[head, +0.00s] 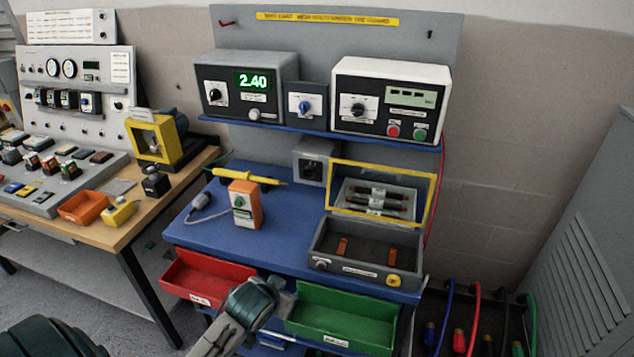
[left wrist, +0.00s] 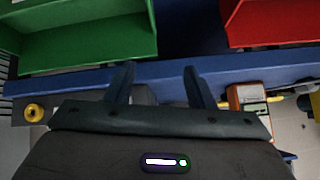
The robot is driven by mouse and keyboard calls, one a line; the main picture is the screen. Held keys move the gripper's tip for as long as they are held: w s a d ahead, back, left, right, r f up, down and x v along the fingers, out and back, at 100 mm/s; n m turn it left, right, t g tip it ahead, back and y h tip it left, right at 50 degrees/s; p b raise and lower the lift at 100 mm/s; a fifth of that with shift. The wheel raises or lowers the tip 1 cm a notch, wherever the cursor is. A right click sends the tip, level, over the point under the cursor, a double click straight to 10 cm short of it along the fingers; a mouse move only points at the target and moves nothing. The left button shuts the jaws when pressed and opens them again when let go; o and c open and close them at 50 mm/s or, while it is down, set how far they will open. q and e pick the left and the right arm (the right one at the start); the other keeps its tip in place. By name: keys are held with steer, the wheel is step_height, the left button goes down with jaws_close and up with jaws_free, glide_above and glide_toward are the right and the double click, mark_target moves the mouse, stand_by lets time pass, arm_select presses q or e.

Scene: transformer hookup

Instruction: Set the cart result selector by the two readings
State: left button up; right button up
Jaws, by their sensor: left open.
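The left meter (head: 245,90) on the blue cart's shelf reads 2.40 in green digits. The right instrument (head: 391,100) has a greenish display whose reading is too small to make out, a dark knob, and red and green buttons. Between them is a small panel with a blue knob (head: 305,106). A grey box with a dark knob (head: 313,161) stands below the shelf; I cannot tell which knob is the result selector. My left gripper (head: 284,303) is at the cart's front edge by the bins; its open, empty fingers show in the left wrist view (left wrist: 158,82). My right gripper is out of view.
A red bin (head: 208,278) and a green bin (head: 342,318) hang at the cart's front. An orange tester (head: 246,205), a yellow probe (head: 243,175) and an open test box (head: 365,245) with its yellow-framed lid raised stand on the blue top. A wooden bench (head: 123,232) is left.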

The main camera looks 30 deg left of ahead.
arm_select(q)
steer(key=w+a+r+t, duration=0.3)
steer(key=w+r, duration=0.4)
steer(key=w, duration=0.2)
steer(key=n+t+y, duration=0.2)
steer(key=t, duration=0.4)
glide_toward(302, 105)
steer(key=p+x, duration=0.4)
steer(key=x, duration=0.4)
steer(key=shift+r, duration=0.1)
steer(key=shift+w+a, duration=0.15)
steer(key=shift+w, duration=0.5)
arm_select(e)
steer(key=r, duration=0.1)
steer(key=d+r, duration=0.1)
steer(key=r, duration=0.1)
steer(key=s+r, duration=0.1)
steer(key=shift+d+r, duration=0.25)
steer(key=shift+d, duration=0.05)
arm_select(q)
steer(key=c, duration=1)
